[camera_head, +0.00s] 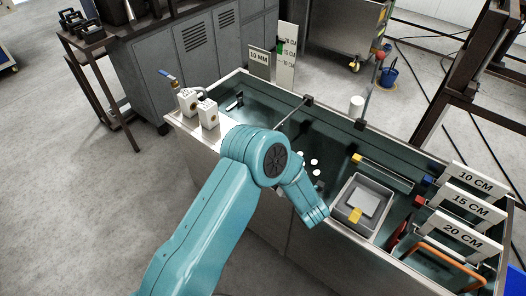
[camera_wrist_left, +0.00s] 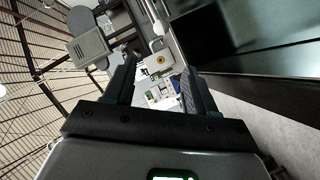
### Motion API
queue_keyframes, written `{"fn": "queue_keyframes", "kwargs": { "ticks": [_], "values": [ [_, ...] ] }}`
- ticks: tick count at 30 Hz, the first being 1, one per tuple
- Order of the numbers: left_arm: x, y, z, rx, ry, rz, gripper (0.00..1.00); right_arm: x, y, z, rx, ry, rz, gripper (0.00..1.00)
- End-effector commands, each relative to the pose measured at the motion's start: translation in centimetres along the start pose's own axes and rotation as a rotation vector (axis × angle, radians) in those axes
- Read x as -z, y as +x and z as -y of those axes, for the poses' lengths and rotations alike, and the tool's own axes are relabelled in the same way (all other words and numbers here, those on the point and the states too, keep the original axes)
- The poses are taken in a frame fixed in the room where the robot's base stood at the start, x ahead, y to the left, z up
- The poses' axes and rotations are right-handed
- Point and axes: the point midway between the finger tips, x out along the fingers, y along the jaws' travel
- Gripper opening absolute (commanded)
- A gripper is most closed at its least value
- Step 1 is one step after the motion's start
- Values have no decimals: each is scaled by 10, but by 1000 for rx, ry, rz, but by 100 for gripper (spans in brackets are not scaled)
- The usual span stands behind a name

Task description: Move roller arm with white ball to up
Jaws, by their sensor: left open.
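Small white round pieces (camera_head: 315,163) show in the dark green trough of the bench, just right of my left arm's elbow in the head view. I cannot tell which of them is the white ball of the roller arm. A thin dark rod (camera_head: 294,115) crosses the trough above them. My left arm bends over the bench's front edge, and its wrist points down to the right. Its fingers are not clear in the head view. In the left wrist view my left gripper (camera_wrist_left: 158,92) is open, with nothing visible between its fingers. My right gripper is not in view.
A grey bin (camera_head: 340,216) with a yellow piece stands in the trough right of my wrist. Signs for 10, 15 and 20 CM (camera_head: 466,206) stand at the right end. White boxes with a blue-handled valve (camera_head: 188,101) are at the left end. Grey cabinets (camera_head: 190,60) stand behind.

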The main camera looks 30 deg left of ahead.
Motion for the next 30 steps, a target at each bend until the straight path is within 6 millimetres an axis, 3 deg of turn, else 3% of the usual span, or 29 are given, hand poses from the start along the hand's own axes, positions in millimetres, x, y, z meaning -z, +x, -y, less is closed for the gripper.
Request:
{"fn": "queue_keyframes", "kwargs": {
  "ticks": [1,4,8,21,30],
  "values": [
    [-10,-2,4,-8,-7,1,56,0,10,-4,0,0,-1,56],
    [-14,-4,2,-14,-7,9,56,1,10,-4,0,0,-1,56],
    [-13,11,1,-11,-6,9,56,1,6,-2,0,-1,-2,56],
    [-14,113,0,-13,-4,10,56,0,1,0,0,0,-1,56],
    [-16,152,-1,-14,-2,13,56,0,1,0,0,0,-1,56]
  ]
}}
